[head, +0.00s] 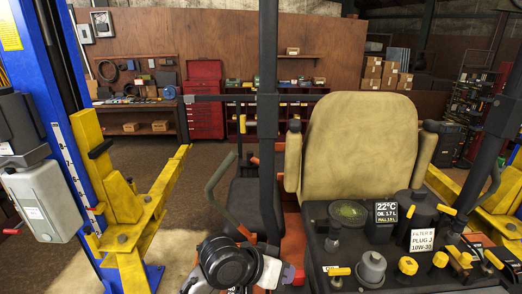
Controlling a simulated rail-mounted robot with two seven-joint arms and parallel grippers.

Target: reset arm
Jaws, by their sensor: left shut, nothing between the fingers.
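My left arm rises from the bottom edge in the head view, with a black round joint and white links. My left gripper (293,275) is at its right end, small and partly hidden, with a red and white part showing. It is shut and empty, beside the left edge of the dark console (320,240). A yellow-handled control (338,271) stands just to its right, apart from it as far as I can tell. My right gripper is not in view.
A mower's tan seat (360,145) and a black upright post (268,120) stand ahead. The console carries several yellow knobs, a display (386,212) and a label card (422,240). A blue lift column (55,80) with a yellow arm (150,215) stands left. Floor beyond is clear.

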